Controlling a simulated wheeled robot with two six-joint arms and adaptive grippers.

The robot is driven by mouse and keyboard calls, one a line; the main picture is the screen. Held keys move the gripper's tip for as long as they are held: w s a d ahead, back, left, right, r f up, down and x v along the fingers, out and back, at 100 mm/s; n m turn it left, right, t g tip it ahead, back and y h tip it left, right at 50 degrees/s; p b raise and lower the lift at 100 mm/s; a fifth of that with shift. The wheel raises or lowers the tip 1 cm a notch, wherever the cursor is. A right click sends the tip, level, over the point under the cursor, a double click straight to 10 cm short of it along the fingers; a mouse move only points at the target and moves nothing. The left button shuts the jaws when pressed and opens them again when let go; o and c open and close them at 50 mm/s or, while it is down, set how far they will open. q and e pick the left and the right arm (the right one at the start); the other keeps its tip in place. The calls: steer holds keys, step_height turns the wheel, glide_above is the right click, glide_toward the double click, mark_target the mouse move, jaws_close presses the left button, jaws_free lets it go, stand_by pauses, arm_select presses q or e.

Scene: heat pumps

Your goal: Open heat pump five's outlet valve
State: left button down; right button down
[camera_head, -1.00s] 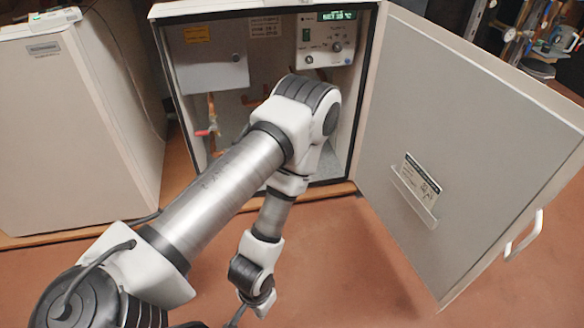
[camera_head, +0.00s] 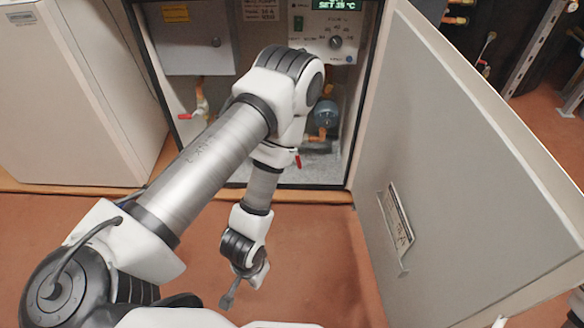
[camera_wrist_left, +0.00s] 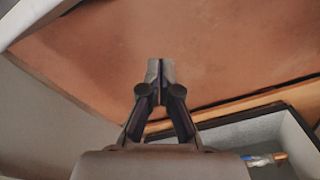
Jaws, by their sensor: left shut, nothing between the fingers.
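The open heat pump cabinet (camera_head: 362,105) stands ahead, its door (camera_head: 450,150) swung out to the right. Inside at the left is a valve with a red handle (camera_head: 185,116) on a copper pipe. A second red handle (camera_head: 298,160) shows beside my arm, its valve largely hidden. I cannot tell which is the outlet valve. My left gripper (camera_head: 229,296) is shut and empty, low in front of the cabinet and apart from both handles. In the left wrist view its closed fingertips (camera_wrist_left: 160,70) are over the floor. My right gripper is out of view.
A lit display and knob panel (camera_head: 335,28) and a grey box (camera_head: 188,38) sit high in the cabinet. Another closed cabinet (camera_head: 65,100) stands left. The reddish floor (camera_head: 315,250) in front is clear.

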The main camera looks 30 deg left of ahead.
arm_select(q)
steer(key=w+a+f+n+t+y+b, duration=0.1)
steer(key=w+a+f+n+t+b, duration=0.1)
steer(key=w, duration=0.7)
steer(key=w+a+f+n+t+y+b, duration=0.2)
steer(key=w+a+f+n+t, duration=0.3)
steer(key=w+f+n, duration=0.4)
steer(key=w+a+f+n+t+y+b, duration=0.2)
steer(key=w+a+f+n+t+b, duration=0.2)
steer(key=w, duration=0.7)
steer(key=shift+a+f+n+t, duration=0.15)
steer(key=shift+f+n, duration=0.45)
steer(key=shift+n, duration=0.05)
steer(key=shift+a+f+n+t, duration=0.1)
steer(key=shift+f+n+t, duration=0.05)
steer(key=shift+f+n, duration=0.5)
steer(key=w+a+r+n+t+y+b, duration=0.1)
steer(key=w+a+r+n+t+y, duration=0.1)
steer(key=n, duration=0.5)
steer(key=w+a+t+y, duration=0.1)
steer(key=w+a+t, duration=0.1)
steer(key=a, duration=0.1)
steer(key=shift+w+r+y, duration=0.2)
steer(key=shift+r+y, duration=0.1)
steer(key=shift+y, duration=0.1)
steer(key=shift+w, duration=0.1)
